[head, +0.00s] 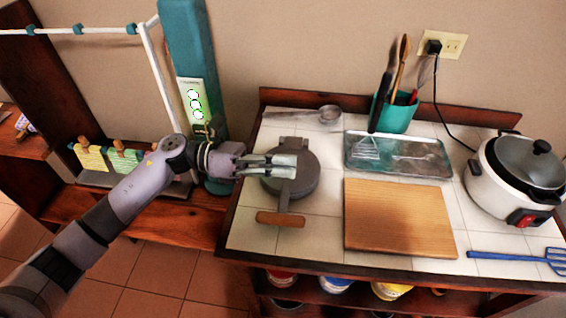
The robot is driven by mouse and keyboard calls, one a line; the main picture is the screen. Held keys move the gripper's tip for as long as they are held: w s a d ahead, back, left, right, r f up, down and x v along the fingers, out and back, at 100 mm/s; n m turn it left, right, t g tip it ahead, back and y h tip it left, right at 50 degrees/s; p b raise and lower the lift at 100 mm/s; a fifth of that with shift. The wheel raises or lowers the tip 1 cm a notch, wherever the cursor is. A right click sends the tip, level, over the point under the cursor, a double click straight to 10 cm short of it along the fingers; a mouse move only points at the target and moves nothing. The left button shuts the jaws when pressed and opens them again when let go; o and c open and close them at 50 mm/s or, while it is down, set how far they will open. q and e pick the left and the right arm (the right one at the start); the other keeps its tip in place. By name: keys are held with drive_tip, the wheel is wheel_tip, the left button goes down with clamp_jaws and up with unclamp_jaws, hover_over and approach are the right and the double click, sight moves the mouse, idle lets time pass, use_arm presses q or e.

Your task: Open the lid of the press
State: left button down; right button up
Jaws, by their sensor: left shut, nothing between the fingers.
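The press (305,181) is a round dark-grey appliance on the left part of the tiled counter. Its wooden handle (280,219) points toward the counter's front edge. The lid looks down flat on the press. My left gripper (295,166) is shut and empty. It reaches in from the left and its fingers lie over the back part of the press, hiding some of it. I cannot tell whether the fingers touch the lid. My right gripper is not in view.
A wooden cutting board (399,218) lies right of the press, with a metal tray (425,166) behind it. A teal utensil holder (396,112) stands at the back. A rice cooker (512,184) and blue spatula (515,256) are at right. A strainer (329,114) lies behind the press.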

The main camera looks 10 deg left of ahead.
use_arm(q)
drive_tip(key=c, duration=2.3)
unclamp_jaws()
drive_tip(key=o, duration=0.9)
drive_tip(key=a, duration=1.2)
drive_tip(key=shift+c, duration=0.2)
